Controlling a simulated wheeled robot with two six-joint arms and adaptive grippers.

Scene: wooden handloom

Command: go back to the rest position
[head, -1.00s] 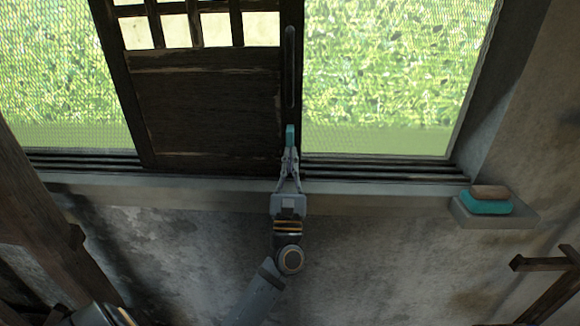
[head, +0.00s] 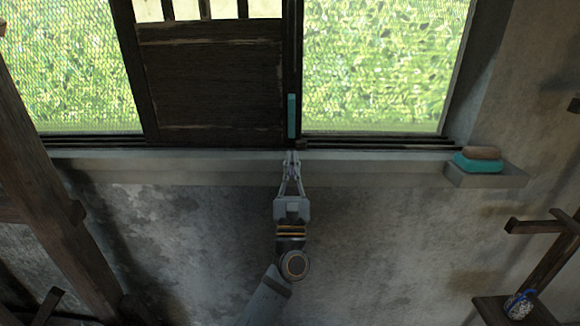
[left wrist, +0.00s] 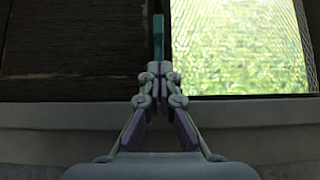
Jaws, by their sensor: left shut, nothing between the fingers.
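My left gripper (head: 292,156) is shut and empty, in front of the window sill in the head view. In the left wrist view its fingertips (left wrist: 159,70) are together, just below a teal handle (left wrist: 158,38) on the window's dark frame. In the head view the teal handle (head: 292,115) stands upright at the right edge of a dark wooden sliding panel (head: 212,80), a little beyond the fingertips. My right gripper does not show.
A pale sill (head: 180,168) runs below the window. A ledge (head: 490,177) at the right holds a teal and brown block (head: 480,160). Wooden beams (head: 60,190) stand at the left. A wooden stand (head: 545,260) with a small patterned item (head: 519,304) is at the lower right.

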